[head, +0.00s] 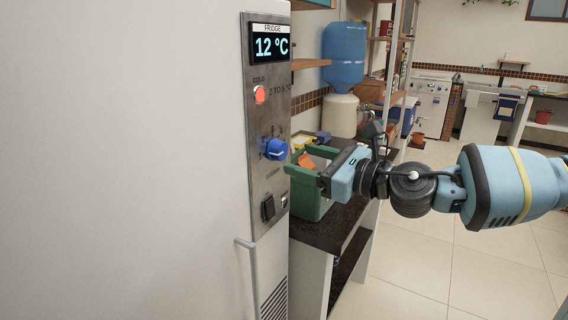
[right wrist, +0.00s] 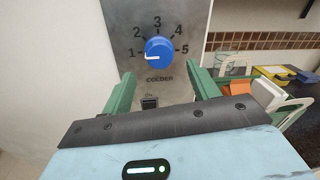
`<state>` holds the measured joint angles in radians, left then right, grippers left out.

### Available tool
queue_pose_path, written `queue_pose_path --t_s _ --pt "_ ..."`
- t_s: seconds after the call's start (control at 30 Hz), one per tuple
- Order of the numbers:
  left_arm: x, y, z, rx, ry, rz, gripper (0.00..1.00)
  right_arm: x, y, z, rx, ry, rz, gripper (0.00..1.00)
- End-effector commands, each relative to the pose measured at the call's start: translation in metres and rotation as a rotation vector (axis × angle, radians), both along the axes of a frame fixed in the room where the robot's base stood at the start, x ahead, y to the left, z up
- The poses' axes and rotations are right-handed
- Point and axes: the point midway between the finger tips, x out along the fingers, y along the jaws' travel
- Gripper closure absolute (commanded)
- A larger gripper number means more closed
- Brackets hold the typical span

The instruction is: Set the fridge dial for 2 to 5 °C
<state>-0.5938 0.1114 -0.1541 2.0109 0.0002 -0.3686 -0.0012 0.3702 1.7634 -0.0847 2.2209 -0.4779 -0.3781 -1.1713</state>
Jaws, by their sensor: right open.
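The fridge dial (head: 275,149) is a round blue knob on the fridge's metal panel. In the right wrist view the dial (right wrist: 159,51) has a white pointer turned left, towards the printed 1. The numbers 1 to 5 arc over it, with "COLDER" below. The display (head: 270,45) reads 12 °C. A red light (head: 260,95) glows under the "COLD" label. My right gripper (head: 304,167) is open and faces the panel, its green fingers apart and empty. In the right wrist view the dial appears between and beyond the fingers. My left gripper is out of view.
A black rocker switch (head: 268,209) sits below the dial, and a handle (head: 247,243) lies lower on the fridge. A green crate (head: 306,200) stands on the dark counter (head: 330,232) beside the fridge. Open tiled floor (head: 425,265) lies to the right.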

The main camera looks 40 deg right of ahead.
Motion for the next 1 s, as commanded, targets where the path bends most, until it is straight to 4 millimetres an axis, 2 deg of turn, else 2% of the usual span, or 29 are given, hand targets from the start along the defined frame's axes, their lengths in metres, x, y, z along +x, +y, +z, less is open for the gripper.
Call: queue_pose_path --t_s 0.03,0.4,0.63,1.0 --pt "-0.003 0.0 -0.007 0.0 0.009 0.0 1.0 0.005 0.0 -0.006 -0.004 0.008 -0.003 0.4" --pt "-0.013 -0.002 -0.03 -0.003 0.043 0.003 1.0 0.031 0.01 -0.004 -0.004 0.005 -0.001 0.4" --pt "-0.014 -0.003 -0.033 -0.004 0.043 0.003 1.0 0.043 0.015 -0.001 -0.001 0.001 0.001 0.4" --pt "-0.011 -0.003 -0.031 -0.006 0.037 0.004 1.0 0.046 0.016 0.001 0.002 -0.001 0.001 0.4"
